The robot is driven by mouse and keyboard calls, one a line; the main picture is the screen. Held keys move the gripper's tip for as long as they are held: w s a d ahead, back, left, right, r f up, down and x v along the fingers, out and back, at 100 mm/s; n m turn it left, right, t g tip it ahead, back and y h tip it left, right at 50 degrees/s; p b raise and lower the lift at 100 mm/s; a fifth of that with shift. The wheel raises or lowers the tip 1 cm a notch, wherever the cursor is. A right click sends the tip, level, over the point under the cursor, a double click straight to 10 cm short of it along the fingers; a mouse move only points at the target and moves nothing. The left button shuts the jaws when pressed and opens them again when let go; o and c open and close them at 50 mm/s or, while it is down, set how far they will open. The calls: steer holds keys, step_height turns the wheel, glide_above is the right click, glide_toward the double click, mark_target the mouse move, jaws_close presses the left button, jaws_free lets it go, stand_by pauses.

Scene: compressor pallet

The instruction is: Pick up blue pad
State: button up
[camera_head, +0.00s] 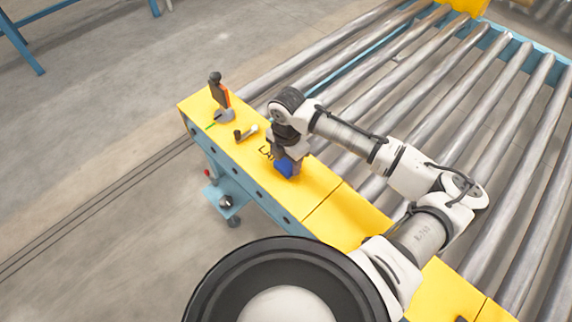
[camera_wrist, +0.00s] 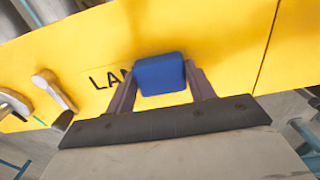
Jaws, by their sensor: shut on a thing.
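The blue pad (camera_head: 284,167) is a small block with rounded edges. In the head view it is at the yellow beam, just under my gripper (camera_head: 290,170). In the wrist view the blue pad (camera_wrist: 160,74) sits between the two fingers of my gripper (camera_wrist: 160,82), one finger against each side. The gripper is shut on it. I cannot tell whether the pad still touches the yellow surface.
The yellow beam (camera_head: 335,215) runs along the roller conveyor (camera_head: 440,90). A black and orange upright item (camera_head: 219,92) and a small dark-and-metal tool (camera_head: 246,133) are on the beam to the left. Black lettering (camera_wrist: 104,80) is beside the pad.

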mark_target(287, 162)
steer(key=shift+r, duration=0.1)
step_height(287, 162, up, 20)
steer(key=p, duration=0.1)
stand_by(0.6)
steer(key=shift+o, duration=1.3)
steer(key=shift+c, duration=1)
